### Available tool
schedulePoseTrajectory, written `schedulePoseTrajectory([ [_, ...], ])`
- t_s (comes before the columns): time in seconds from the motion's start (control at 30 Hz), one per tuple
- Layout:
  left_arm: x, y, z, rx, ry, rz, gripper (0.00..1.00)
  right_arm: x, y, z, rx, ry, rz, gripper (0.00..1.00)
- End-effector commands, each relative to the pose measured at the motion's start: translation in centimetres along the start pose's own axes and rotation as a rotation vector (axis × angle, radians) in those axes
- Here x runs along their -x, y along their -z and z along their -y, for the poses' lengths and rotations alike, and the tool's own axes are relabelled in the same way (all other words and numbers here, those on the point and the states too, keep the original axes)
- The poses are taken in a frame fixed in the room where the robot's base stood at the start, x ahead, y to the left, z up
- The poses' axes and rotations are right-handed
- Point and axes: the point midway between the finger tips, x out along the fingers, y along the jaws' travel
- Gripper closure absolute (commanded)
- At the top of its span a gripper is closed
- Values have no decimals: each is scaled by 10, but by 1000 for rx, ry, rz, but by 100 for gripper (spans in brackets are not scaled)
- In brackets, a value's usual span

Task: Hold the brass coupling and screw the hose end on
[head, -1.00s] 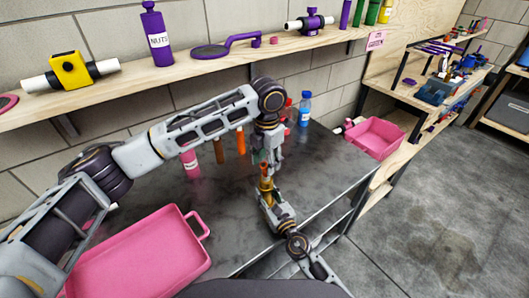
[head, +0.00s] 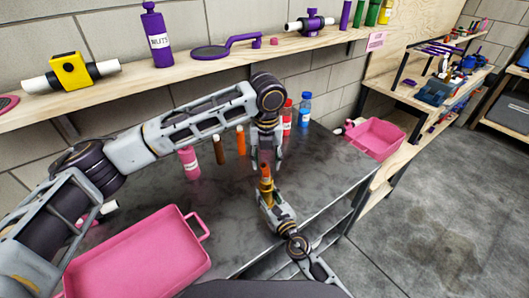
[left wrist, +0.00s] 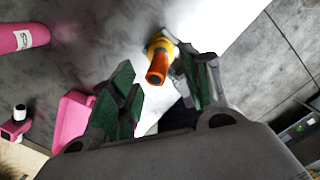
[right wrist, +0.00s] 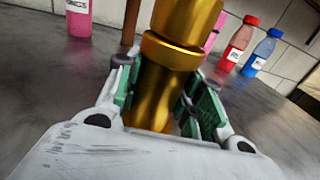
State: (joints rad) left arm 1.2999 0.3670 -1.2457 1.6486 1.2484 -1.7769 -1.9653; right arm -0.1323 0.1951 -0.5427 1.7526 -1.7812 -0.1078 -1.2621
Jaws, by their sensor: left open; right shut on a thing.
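The brass coupling (head: 266,188) stands roughly upright in my right gripper (head: 269,202). In the right wrist view the coupling (right wrist: 178,50) fills the space between the green finger pads, and my right gripper (right wrist: 157,88) is shut on it. The orange hose end (head: 265,169) sits at the coupling's top. In the left wrist view it appears as an orange tube (left wrist: 157,68) lined up with the coupling (left wrist: 159,45); how far it is screwed on I cannot tell. My left gripper (head: 267,157) is open, pointing down just above the hose end, its fingers apart.
On the dark table stand a pink bottle (head: 189,163), a brown cylinder (head: 219,150), an orange cylinder (head: 241,141), a red bottle (head: 287,117) and a blue bottle (head: 305,108). A pink tray (head: 135,258) lies front left. A pink bin (head: 380,137) is at right. A shelf (head: 215,62) runs behind.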

Motion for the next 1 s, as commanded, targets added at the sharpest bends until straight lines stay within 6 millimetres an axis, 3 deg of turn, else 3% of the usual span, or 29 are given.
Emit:
schedulePoseTrajectory([
  [1.0, 15, 4, -1, 765, 28, 49, 53, 0, 0, 0, 0, 0, 0, 100],
])
